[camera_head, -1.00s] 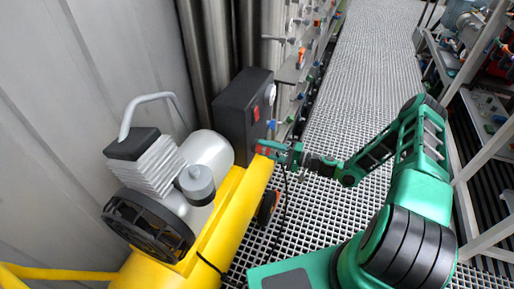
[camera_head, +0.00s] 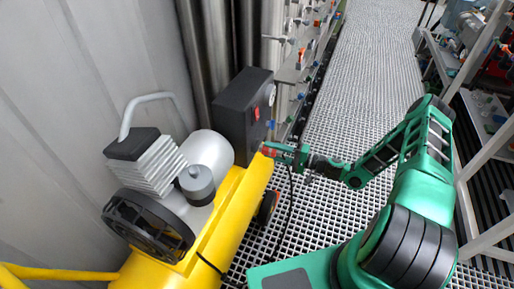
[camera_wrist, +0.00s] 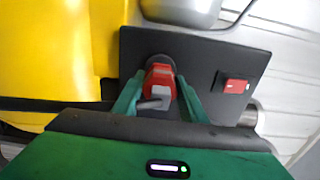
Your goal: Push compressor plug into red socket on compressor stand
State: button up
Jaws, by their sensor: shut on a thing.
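The compressor stand's black box (camera_head: 236,108) stands behind the yellow compressor, and its dark panel (camera_wrist: 200,62) fills the middle of the wrist view. My gripper (camera_head: 272,151) is at the box's lower right. In the wrist view, my gripper (camera_wrist: 160,95) has its green fingers closed on both sides of the plug (camera_wrist: 156,100), which shows a grey end. A red body (camera_wrist: 160,77) lies just beyond, in front of a dark round part on the panel. I cannot tell where plug and red socket meet, or how deep the plug sits.
The yellow compressor (camera_head: 228,215) with its grey motor (camera_head: 208,150) is close at left. A red switch (camera_wrist: 236,86) sits right of the plug on the panel. A black cable (camera_head: 289,205) hangs below my gripper. Grating floor (camera_head: 345,90) is open to the right.

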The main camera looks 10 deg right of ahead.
aim_at(280, 153)
jog(key=shift+v, duration=1.7)
notch_tip(280, 153, up, 13)
jog(key=w+d+m+t+h, duration=0.2)
jog(key=m+t+h, duration=0.3)
jog(key=shift+w+d+h, duration=0.2)
jog(key=shift+d+h, duration=0.05)
jog(key=shift+h, duration=0.15)
jog(key=shift+f, duration=0.2)
jog(key=s+d+f+m+h, duration=0.2)
jog(key=d+m+h, duration=0.2)
jog(key=d, duration=0.9)
jog(key=s+d+f+m+h, duration=0.3)
jog(key=d+h, duration=0.5)
jog(key=d, duration=0.5)
jog(key=s+d+f+m+h, duration=0.2)
jog(key=d+m+h, duration=0.3)
jog(key=d, duration=0.8)
jog(key=shift+s+f+h, duration=0.35)
jog(key=shift+f+h, duration=0.25)
jog(key=shift+h, duration=0.1)
